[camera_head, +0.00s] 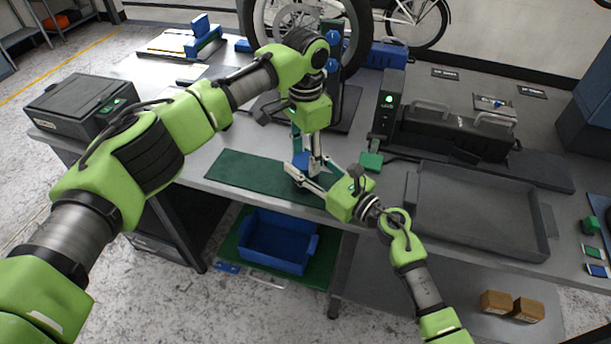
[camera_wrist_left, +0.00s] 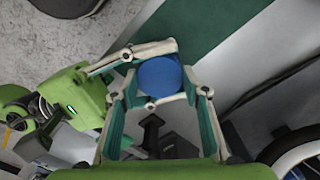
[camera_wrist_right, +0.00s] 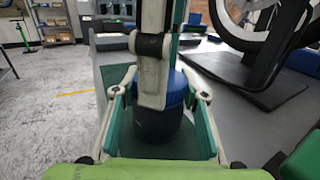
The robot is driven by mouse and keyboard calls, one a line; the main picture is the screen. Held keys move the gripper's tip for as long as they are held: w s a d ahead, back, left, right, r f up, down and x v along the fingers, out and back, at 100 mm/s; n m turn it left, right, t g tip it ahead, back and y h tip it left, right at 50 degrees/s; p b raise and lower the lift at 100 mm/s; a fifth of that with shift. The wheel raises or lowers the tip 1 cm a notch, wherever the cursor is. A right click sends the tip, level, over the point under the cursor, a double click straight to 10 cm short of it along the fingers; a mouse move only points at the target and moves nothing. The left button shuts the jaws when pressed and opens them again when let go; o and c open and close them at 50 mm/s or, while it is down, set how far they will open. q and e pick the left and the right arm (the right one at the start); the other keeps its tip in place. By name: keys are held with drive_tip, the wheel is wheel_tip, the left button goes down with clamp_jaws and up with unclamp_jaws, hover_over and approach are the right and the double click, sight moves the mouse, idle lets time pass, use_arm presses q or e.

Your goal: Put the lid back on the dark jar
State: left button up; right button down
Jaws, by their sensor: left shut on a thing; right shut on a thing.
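The dark jar (camera_wrist_right: 160,130) stands upright on the green mat (camera_head: 240,172), between the fingers of my right gripper (camera_head: 308,176), which is shut on it from the side. The round blue lid (camera_wrist_left: 160,76) is at the jar's mouth; it also shows in the right wrist view (camera_wrist_right: 177,90) and head view (camera_head: 302,158). My left gripper (camera_wrist_left: 160,92) points down from above and is shut on the lid. In the right wrist view a left finger hides part of lid and jar. I cannot tell whether the lid is fully seated.
A grey tray (camera_head: 480,215) lies right of my right gripper. A black case with handles (camera_head: 455,130) and a bike wheel stand (camera_head: 345,105) are behind. A blue bin (camera_head: 275,250) sits below the bench. The mat's left part is clear.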

use_arm(q)
drive_tip(key=o, duration=1.2)
drive_tip(key=shift+r, duration=2.25)
drive_tip(key=shift+r, duration=0.1)
drive_tip(key=shift+c, duration=0.2)
drive_tip(key=shift+r+n, duration=1.65)
drive_tip(key=shift+n, duration=0.15)
use_arm(e)
drive_tip(key=shift+f, duration=0.1)
